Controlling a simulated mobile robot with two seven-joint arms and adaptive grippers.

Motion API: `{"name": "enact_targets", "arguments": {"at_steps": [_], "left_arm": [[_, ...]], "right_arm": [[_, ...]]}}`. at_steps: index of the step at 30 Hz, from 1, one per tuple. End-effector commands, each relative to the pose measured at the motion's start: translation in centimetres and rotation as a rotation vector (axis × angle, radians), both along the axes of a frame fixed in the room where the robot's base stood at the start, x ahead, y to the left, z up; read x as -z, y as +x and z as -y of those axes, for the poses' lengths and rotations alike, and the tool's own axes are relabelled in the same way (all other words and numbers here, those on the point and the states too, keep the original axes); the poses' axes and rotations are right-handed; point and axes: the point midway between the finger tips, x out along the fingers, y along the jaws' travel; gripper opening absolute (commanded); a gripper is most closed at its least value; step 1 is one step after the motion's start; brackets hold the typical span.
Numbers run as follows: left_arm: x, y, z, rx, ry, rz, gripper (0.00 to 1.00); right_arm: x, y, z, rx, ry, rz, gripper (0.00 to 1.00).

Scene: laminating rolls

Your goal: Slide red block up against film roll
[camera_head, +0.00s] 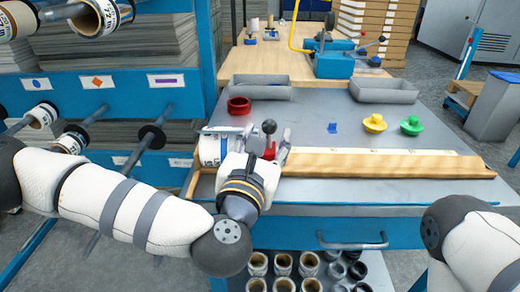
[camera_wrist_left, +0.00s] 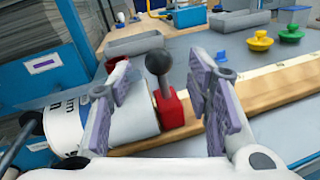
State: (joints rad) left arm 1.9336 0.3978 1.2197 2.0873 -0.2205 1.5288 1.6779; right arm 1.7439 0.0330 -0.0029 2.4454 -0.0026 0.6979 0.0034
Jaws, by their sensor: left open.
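The red block (camera_head: 270,150) with a black ball knob stands by the left end of the wooden rail (camera_head: 390,164). The white film roll (camera_head: 210,150) lies to its left. In the left wrist view, the red block (camera_wrist_left: 172,108) stands right beside the end of the film roll (camera_wrist_left: 130,118); whether they touch I cannot tell. My left gripper (camera_head: 268,148) is open, its fingers on either side of the block and knob; the wrist view shows space between each finger (camera_wrist_left: 160,85) and the knob. My right gripper is out of view.
A red ring (camera_head: 239,106), a yellow knob (camera_head: 375,123) and a green knob (camera_head: 411,125) sit on the table behind the rail. Two grey trays (camera_head: 384,90) stand farther back. A blue rack with rolls is at the left. The grey tabletop between is mostly clear.

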Motion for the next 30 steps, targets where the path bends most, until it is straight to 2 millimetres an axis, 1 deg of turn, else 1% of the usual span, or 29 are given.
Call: {"name": "enact_targets", "arguments": {"at_steps": [1,3,6,9,13,22,24,26,29,30], "left_arm": [[0.1,-1.3,-0.2,0.003,0.000,-0.003,0.46],[0.1,-3.1,-0.6,0.003,0.000,-0.002,0.46],[0.1,-5.1,-1.0,0.002,0.001,-0.003,0.46],[0.0,-6.3,-1.2,0.001,0.001,-0.001,0.46],[0.0,-6.8,-1.4,-0.001,0.000,0.000,0.46],[0.0,-6.8,-1.4,-0.001,0.001,0.000,0.46],[0.4,-7.0,-1.1,0.014,0.025,-0.006,0.46],[1.9,-8.0,-0.1,0.069,0.119,-0.028,0.46],[7.6,-11.9,2.4,0.275,0.444,-0.091,0.46],[10.6,-14.3,3.0,0.391,0.610,-0.116,0.46]], "right_arm": [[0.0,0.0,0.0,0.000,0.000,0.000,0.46],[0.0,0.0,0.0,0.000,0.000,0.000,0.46],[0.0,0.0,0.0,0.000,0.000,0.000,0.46],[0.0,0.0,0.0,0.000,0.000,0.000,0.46],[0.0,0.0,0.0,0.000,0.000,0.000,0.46],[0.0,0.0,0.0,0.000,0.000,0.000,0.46],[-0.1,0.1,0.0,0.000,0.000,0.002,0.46],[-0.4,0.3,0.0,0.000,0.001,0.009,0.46],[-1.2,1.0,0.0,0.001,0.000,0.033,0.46],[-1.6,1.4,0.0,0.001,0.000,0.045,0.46]]}}
